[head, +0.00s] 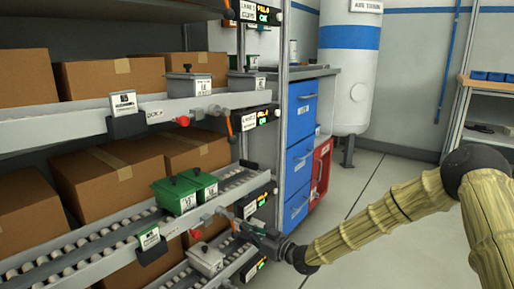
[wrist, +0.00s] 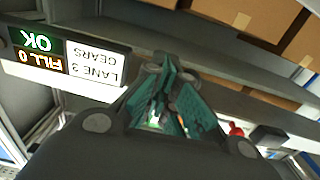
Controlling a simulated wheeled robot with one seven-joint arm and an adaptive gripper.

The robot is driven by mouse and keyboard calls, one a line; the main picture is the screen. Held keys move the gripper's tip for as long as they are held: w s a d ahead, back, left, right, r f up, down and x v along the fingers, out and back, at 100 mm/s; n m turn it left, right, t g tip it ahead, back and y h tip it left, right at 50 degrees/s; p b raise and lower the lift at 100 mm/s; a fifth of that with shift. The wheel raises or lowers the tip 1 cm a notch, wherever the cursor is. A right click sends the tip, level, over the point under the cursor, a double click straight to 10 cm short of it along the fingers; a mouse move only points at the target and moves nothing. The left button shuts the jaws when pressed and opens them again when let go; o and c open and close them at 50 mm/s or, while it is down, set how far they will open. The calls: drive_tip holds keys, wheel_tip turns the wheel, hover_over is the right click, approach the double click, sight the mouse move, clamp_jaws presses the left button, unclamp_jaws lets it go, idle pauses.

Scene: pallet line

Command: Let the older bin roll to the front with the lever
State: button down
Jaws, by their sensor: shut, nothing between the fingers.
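Two green bins stand one behind the other on a roller lane of the rack in the head view: a front one (head: 176,196) and one just behind it (head: 202,183). Which is older I cannot tell. An orange lever (head: 226,214) shows at this lane's end, by a red knob (head: 195,234). My gripper (head: 246,228) is shut and empty beside the lever, close to the lane's end. In the wrist view its teal fingers (wrist: 170,100) are together, with a bit of orange by them; contact is unclear. A sign (wrist: 65,60) there reads LANE 3 GEARS, FILL 0, OK.
Grey bins (head: 187,84) stand on the lane above, with another orange lever (head: 229,127). A pale bin (head: 206,258) is on the lane below. Cardboard boxes (head: 105,75) fill the shelves. A blue drawer cabinet (head: 300,155) stands behind; the floor at right is clear.

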drive_tip(key=shift+s+a, duration=0.1)
drive_tip(key=shift+s+a+p, duration=0.55)
drive_tip(key=shift+s+a, duration=0.3)
drive_tip(key=shift+s, duration=0.3)
drive_tip(key=shift+s+a, duration=0.2)
drive_tip(key=shift+s, duration=0.05)
drive_tip(key=p+v, duration=0.3)
drive_tip(key=v, duration=0.5)
drive_tip(key=shift+s+a, duration=0.2)
drive_tip(key=shift+s, duration=0.15)
idle(1.0)
